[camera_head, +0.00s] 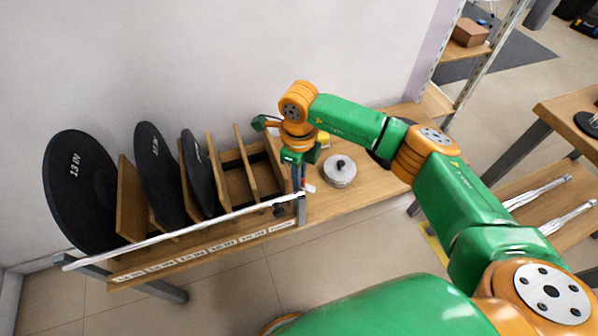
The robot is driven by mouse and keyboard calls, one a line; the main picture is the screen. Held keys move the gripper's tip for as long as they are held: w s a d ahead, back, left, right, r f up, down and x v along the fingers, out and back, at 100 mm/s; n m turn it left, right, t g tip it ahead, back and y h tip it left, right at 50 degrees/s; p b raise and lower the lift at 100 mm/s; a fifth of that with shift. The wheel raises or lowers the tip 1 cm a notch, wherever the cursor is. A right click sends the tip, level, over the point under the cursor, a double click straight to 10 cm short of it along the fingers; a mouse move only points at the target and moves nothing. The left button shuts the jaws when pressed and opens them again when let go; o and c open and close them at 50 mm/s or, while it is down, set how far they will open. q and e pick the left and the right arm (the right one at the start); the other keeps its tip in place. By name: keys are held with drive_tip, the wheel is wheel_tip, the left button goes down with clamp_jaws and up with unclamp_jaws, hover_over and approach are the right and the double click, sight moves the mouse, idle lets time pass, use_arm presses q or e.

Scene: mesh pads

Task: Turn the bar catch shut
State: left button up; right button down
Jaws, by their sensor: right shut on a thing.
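A long silver bar (180,231) runs across the front of a wooden rack (235,187). Its right end meets a grey post, where the bar catch (301,208) sits. My right gripper (298,184) points down at this end from above and is shut on the catch. The fingers and most of the catch are small and partly hidden, so the catch's exact angle cannot be told. My left gripper is not in view.
Large black pads (80,190) stand upright between wooden dividers behind the bar. A round metal weight with a black knob (340,171) rests on the bench (345,202) right of the rack. A wall is close behind. A shelf and another table stand at the right.

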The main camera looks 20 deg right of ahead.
drive_tip(key=m, duration=0.4)
drive_tip(key=shift+p, duration=0.35)
drive_tip(key=shift+a+m+p, duration=0.15)
drive_tip(key=shift+m+p, duration=0.15)
drive_tip(key=shift+m, duration=1.8)
drive_tip(key=c, duration=0.9)
unclamp_jaws()
drive_tip(key=shift+s, duration=0.1)
wheel_tip(320, 180, up, 7)
drive_tip(key=shift+r, duration=0.1)
